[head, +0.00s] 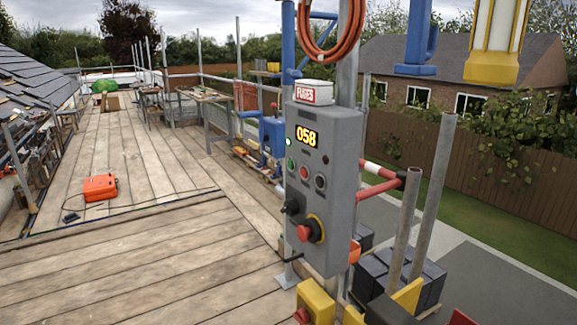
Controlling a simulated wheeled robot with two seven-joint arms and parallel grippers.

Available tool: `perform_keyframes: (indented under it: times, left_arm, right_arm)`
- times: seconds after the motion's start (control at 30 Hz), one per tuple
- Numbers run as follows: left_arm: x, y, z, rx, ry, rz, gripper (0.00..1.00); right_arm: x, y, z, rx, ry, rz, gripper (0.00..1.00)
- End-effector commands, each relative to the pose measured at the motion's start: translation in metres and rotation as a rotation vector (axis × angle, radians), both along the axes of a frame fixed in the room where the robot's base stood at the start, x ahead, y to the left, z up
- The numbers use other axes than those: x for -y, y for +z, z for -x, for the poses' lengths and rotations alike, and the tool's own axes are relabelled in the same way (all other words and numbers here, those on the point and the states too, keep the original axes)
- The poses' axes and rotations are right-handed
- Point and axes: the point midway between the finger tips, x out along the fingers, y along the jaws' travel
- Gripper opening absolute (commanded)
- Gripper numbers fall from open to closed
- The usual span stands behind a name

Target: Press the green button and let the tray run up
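The grey control box (325,190) stands upright on a post right of centre, with an amber display (306,136) reading 058. The green button (290,164) is on the left of a row on its face, beside a red button (304,172) and a dark round control (320,181). A red mushroom knob (310,231) on a yellow ring sits lower, with a black knob (291,206) to its left. I cannot pick out a tray for certain; dark blocks (420,272) are stacked low down behind the box.
A coiled orange hose (330,52) hangs above a white box (314,92) marked FUSES. Grey poles (432,195) stand at the right. Yellow parts (317,299) show at the bottom edge. An orange case (100,187) lies on the plank deck (140,270), mostly clear at left.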

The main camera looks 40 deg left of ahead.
Motion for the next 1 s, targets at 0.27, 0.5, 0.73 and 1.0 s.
perform_keyframes:
  times: [0.27, 0.5, 0.73, 1.0]
  left_arm:
    - [-0.0001, 0.0, 0.0001, 0.0, 0.0, 0.0, 0.0]
    - [-0.0001, 0.0, 0.0001, 0.0, 0.0, 0.0, 0.0]
    - [-0.0002, 0.0, -0.0001, 0.0, 0.0, 0.0, 0.0]
    - [-0.0002, 0.0, -0.0001, 0.0, 0.0, 0.0, 0.0]
  right_arm:
    - [0.0002, 0.0, -0.0001, 0.0, 0.0, 0.0, 0.49]
    - [0.0003, 0.0, -0.0002, 0.0, 0.0, 0.0, 0.49]
    - [0.0003, 0.0, -0.0003, 0.0, 0.0, 0.0, 0.49]
    - [0.0003, 0.0, -0.0004, 0.001, 0.0, 0.001, 0.49]
